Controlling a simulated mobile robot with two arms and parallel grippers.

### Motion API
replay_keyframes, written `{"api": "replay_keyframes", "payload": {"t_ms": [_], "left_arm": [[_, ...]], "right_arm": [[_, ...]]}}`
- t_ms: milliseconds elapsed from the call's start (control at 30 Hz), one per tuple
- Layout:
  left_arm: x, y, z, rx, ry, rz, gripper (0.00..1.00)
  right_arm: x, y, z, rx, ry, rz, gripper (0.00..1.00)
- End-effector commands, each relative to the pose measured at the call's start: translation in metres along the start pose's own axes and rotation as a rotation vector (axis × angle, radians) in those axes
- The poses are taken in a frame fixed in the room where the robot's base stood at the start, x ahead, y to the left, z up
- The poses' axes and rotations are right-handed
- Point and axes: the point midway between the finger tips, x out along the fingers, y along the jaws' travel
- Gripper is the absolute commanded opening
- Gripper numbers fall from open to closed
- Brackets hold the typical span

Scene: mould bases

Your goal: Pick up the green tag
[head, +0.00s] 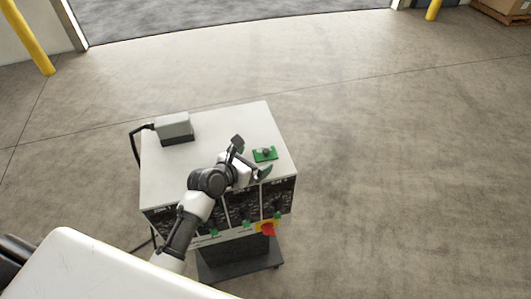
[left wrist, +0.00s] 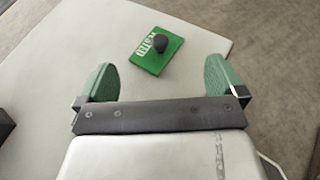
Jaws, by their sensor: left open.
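The green tag (head: 260,158) lies flat on the pale top of the cabinet, near its right edge. It is a small green plate with white lettering and a dark rounded knob standing on it. In the left wrist view the tag (left wrist: 147,62) lies ahead of the fingertips, roughly centred between them. My left gripper (head: 251,157) is open and empty, just left of the tag in the head view. Its green-padded fingers (left wrist: 160,77) are spread wide in the left wrist view, apart from the tag. My right gripper is not in view.
The cabinet (head: 175,185) has dark front panels with green knobs and a red button on yellow (head: 267,229). A grey box (head: 173,126) with a black cable stands at its back left. The floor (head: 400,170) to the right is clear. Yellow posts stand far off.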

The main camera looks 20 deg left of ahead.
Motion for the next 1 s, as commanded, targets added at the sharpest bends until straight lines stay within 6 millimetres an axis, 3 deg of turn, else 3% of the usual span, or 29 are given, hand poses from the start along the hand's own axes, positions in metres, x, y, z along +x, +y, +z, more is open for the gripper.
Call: {"api": "replay_keyframes", "payload": {"t_ms": [400, 733, 1000], "left_arm": [[0.047, 0.008, 0.006, 0.002, 0.001, 0.0, 0.98], [0.054, 0.008, 0.005, 0.002, 0.002, 0.001, 0.98], [0.054, 0.008, 0.005, 0.002, 0.002, 0.0, 0.58]], "right_arm": [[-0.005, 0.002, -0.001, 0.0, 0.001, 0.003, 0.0], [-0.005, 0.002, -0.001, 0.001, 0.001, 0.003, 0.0], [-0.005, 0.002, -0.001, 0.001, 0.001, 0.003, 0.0]]}}
